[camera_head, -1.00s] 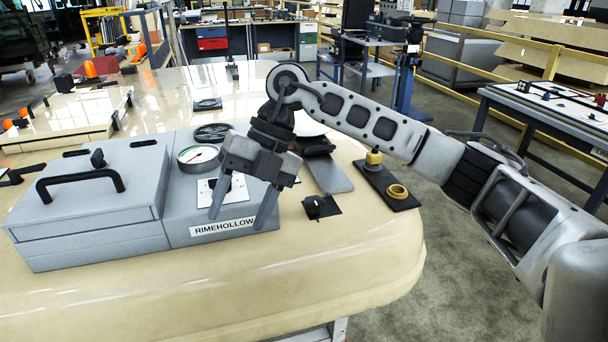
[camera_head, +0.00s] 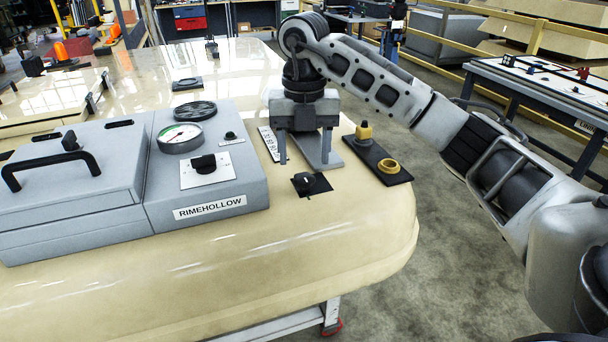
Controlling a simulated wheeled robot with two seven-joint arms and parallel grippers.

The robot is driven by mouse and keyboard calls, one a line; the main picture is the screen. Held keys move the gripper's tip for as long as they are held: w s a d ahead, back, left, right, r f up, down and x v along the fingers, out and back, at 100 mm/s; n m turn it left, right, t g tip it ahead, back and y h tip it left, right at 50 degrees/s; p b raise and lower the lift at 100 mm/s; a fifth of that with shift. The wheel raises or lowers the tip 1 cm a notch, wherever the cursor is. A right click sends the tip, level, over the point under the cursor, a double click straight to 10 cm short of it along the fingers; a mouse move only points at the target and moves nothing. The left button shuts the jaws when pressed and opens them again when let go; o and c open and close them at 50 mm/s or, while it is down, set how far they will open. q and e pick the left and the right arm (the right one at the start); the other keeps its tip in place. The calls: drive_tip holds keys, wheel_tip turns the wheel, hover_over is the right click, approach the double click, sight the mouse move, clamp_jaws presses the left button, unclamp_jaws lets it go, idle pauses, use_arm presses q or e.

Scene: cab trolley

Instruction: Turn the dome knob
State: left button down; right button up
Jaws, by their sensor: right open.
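My right gripper (camera_head: 304,157) is open and points down over a light grey plate (camera_head: 322,150) on the cream table, its fingers apart. The gripper hides part of this plate and whatever stands behind it. I cannot tell for sure which knob is the dome knob. A small black knob (camera_head: 307,182) on a black square plate sits just in front of the fingers, apart from them. Another black knob (camera_head: 204,163) sits on a white plate on the grey RIMEHOLLOW box (camera_head: 222,196). My left gripper is not in view.
The grey box carries a gauge (camera_head: 180,138), a black handwheel (camera_head: 195,110) and a black handle (camera_head: 50,165). Right of the gripper, a black plate (camera_head: 394,176) bears a yellow knob (camera_head: 364,131) and a yellow ring (camera_head: 388,166). The table front is clear.

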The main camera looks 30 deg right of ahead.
sight(305, 176)
wheel_tip(305, 176, down, 4)
drive_tip(key=shift+r, duration=0.2)
drive_tip(key=shift+f, duration=0.4)
drive_tip(key=shift+c, duration=0.4)
drive_tip(key=c, duration=0.9)
